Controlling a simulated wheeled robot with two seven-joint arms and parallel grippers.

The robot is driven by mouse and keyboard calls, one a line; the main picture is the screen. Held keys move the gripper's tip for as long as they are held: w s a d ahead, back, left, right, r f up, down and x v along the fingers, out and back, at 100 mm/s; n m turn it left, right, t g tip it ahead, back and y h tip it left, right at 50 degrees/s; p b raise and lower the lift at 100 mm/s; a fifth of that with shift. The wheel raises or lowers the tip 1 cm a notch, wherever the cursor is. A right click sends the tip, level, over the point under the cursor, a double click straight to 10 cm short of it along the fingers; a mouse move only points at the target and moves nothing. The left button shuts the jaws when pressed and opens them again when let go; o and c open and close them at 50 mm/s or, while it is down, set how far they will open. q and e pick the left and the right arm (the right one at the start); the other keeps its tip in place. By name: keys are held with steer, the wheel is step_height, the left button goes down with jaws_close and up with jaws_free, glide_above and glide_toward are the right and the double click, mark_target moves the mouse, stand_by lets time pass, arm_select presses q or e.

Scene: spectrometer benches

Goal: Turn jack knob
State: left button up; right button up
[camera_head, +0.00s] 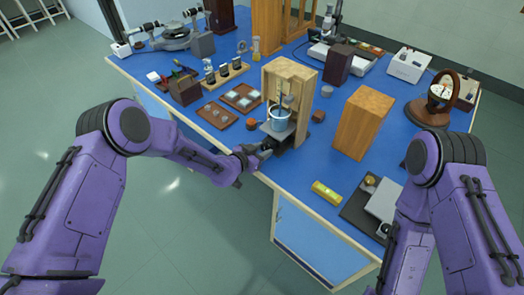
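A small jack with a dark top plate (271,132) stands near the bench's front edge, before a wooden cabinet-like frame (290,72). A light blue cup (279,118) sits on the plate. My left gripper (266,147) reaches in from the left, its dark fingers at the front of the jack, just below the plate. The jack's knob is hidden or too small to make out behind the fingers. I cannot tell whether the fingers touch it or how far they are closed. My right arm (408,250) shows at the right, but its gripper is not visible.
A wooden block (363,122) stands right of the jack. A yellow level (326,192) lies near the front edge. Shallow brown trays (241,97) and a rack of dark bottles (224,72) lie behind left. Blue bench top is free between the jack and the level.

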arm_select(q)
steer(key=shift+f+b, duration=0.15)
steer(key=shift+b, duration=0.35)
steer(key=n+h+b, duration=0.1)
steer(key=n+b, duration=0.1)
steer(key=b, duration=0.1)
steer(key=shift+f+g, duration=0.15)
steer(key=shift+g, duration=0.25)
steer(key=shift+a+n+h+b, duration=0.1)
steer(key=shift+n+h+b, duration=0.5)
steer(key=shift+b, duration=0.55)
steer(key=shift+n+g+h+b, duration=0.3)
steer(key=shift+n+h+b, duration=0.1)
steer(key=shift+n+b, duration=0.15)
steer(key=shift+n, duration=0.25)
steer(key=o, duration=1)
steer(key=shift+r, duration=0.2)
steer(key=shift+o, duration=0.2)
steer(key=shift+a, duration=0.1)
